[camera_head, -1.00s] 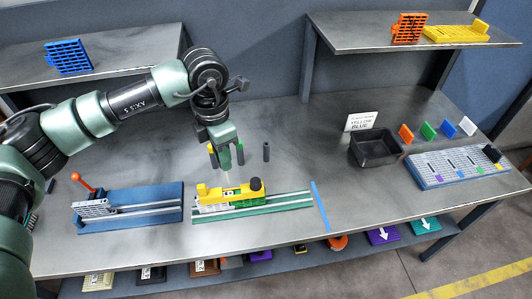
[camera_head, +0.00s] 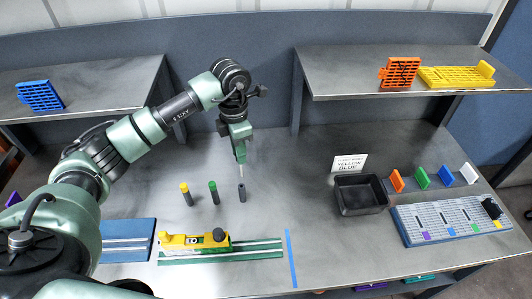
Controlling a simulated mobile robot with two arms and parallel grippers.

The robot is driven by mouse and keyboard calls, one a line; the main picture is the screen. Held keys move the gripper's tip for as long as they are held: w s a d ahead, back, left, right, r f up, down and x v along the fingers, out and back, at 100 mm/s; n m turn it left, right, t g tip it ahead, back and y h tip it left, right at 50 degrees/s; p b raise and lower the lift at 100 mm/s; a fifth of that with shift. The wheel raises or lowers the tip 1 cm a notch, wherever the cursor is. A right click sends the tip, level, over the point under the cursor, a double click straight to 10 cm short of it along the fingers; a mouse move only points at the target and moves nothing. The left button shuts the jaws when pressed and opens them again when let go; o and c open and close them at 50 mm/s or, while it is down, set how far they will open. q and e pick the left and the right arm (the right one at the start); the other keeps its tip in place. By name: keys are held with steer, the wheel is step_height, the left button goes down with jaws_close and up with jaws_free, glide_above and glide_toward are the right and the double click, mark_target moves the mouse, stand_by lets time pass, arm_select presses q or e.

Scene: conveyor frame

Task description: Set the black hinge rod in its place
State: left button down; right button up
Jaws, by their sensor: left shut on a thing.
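My left gripper (camera_head: 240,158) is shut on a slim rod (camera_head: 241,172), which points down and looks pale. I take it for the hinge rod. Its upper end is hidden between the fingers, and I see no black on it. The rod is above a dark grey upright holder (camera_head: 242,193), its tip at or near the holder's top; I cannot tell whether it has entered. To the left stand a green-topped holder (camera_head: 213,193) and a yellow-topped holder (camera_head: 187,195). My right gripper is out of view.
In front, a yellow block (camera_head: 185,242) with a black knob sits on a green rail (camera_head: 255,250). A blue fixture (camera_head: 122,229) is at the left, partly behind my arm. A black bin (camera_head: 360,195) and a grey board (camera_head: 440,222) are at the right. The table's middle right is clear.

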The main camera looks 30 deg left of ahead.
arm_select(q)
steer(key=shift+w+a, duration=0.2)
steer(key=shift+w, duration=0.05)
steer(key=shift+s+a+r, duration=0.15)
steer(key=shift+s+a, duration=0.05)
steer(key=shift+s, duration=0.15)
steer(key=shift+w+f+b, duration=0.15)
steer(key=shift+f+b, duration=0.3)
steer(key=shift+b, duration=0.05)
step_height(320, 180, down, 2)
steer(key=shift+f+b, duration=0.25)
steer(key=shift+b, duration=0.75)
steer(key=shift+f+b, duration=0.55)
steer(key=shift+f, duration=0.1)
steer(key=shift+r, duration=0.1)
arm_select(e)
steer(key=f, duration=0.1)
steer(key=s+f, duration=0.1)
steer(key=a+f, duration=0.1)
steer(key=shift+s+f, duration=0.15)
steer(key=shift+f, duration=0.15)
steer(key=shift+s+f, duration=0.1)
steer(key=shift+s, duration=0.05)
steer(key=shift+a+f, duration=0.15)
